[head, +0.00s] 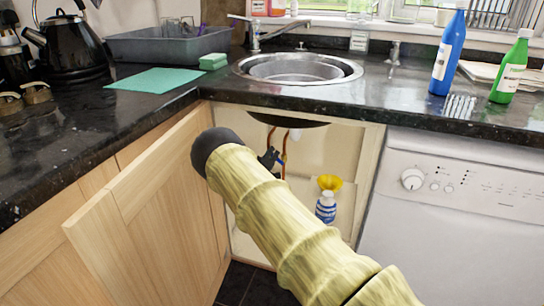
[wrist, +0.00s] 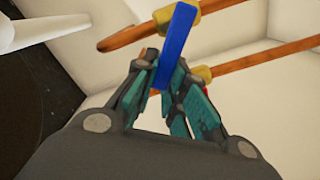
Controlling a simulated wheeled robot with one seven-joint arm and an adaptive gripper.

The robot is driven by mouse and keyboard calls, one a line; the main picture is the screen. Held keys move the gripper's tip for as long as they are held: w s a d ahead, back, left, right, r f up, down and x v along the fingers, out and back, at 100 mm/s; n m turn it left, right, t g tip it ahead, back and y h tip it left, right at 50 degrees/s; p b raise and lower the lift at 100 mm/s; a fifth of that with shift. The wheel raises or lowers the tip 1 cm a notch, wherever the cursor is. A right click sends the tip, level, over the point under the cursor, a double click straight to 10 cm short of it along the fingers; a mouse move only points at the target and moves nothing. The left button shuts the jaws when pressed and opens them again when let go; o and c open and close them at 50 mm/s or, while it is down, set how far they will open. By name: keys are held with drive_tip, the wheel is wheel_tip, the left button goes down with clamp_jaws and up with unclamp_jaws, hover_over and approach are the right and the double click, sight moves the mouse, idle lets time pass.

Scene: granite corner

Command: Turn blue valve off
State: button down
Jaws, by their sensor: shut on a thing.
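The blue valve handle (wrist: 177,45) is a flat blue lever on a brass fitting (wrist: 190,10) of a copper pipe (wrist: 135,37) in the wrist view. My gripper (wrist: 165,80) is shut on the lower end of this lever, with its teal finger pads on either side of it. In the head view my gripper (head: 268,160) reaches into the open cupboard under the sink, beside the copper pipes (head: 284,150). My own arm hides much of the cupboard there, and the blue lever cannot be made out clearly.
The cupboard door (head: 150,215) stands open to the left of my arm. A blue and white bottle (head: 326,207) with a yellow top stands inside on the right. A second copper pipe (wrist: 260,58) with a brass fitting runs close by my fingers. A white pipe (wrist: 60,25) is at upper left.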

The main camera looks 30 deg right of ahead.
drive_tip(key=c, duration=1.4)
unclamp_jaws()
drive_tip(key=shift+a, duration=0.1)
drive_tip(key=shift+c, duration=0.2)
drive_tip(key=shift+r, duration=0.15)
